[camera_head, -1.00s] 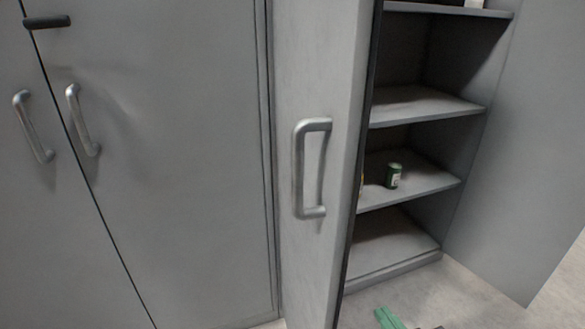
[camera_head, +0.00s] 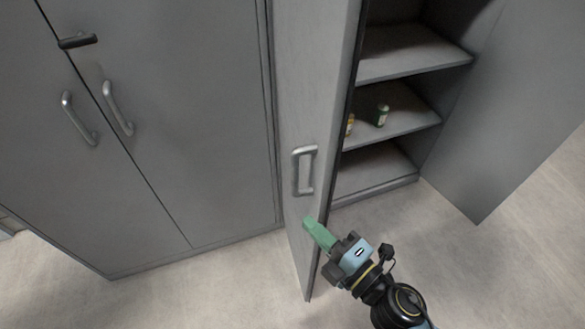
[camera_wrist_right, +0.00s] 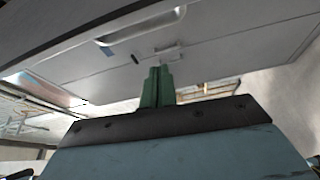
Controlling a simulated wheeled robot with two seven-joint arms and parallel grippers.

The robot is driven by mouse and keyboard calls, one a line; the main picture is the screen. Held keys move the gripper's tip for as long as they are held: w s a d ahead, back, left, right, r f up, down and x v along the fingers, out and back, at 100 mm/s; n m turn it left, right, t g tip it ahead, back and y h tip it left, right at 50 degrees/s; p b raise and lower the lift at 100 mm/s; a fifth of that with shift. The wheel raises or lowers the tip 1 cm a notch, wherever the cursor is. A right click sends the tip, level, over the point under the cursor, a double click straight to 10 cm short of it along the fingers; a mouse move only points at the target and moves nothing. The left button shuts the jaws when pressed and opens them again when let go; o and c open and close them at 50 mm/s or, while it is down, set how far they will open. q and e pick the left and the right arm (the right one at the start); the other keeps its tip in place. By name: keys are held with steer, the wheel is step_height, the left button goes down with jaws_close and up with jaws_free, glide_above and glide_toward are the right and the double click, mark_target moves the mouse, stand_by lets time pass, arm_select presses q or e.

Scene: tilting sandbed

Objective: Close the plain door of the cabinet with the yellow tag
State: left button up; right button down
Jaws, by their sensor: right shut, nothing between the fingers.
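An open cabinet (camera_head: 415,62) with grey shelves stands at the right in the head view. Its left door (camera_head: 308,90) stands swung out and carries a silver handle (camera_head: 304,171). Its right door (camera_head: 505,115) is also swung wide open and shows no handle on its visible face. No yellow tag shows. My right gripper (camera_head: 310,224), with green fingers, is shut and empty near the lower part of the left door, below the handle; whether it touches is unclear. In the wrist view its fingers (camera_wrist_right: 158,85) are together, before a grey panel with a handle (camera_wrist_right: 140,25). My left gripper is out of view.
A closed grey cabinet (camera_head: 170,130) with two silver handles and a dark latch (camera_head: 77,41) stands at the left. A green can (camera_head: 382,115) and a yellowish item (camera_head: 349,125) stand on a shelf. Bare pale floor (camera_head: 450,260) lies in front.

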mark_target(294, 193)
steer(key=w+a+n+p, duration=0.1)
steer(key=w+a+p, duration=0.1)
steer(key=w+a, duration=0.55)
steer(key=d, duration=0.3)
steer(key=shift+w+d+r+g+y, duration=0.1)
steer(key=shift+w+d+g+y, duration=0.2)
steer(key=shift+w+g, duration=0.1)
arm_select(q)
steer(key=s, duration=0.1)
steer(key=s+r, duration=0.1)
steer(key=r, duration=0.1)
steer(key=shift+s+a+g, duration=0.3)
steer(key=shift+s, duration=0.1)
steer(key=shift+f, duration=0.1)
arm_select(e)
steer(key=shift+d, duration=0.15)
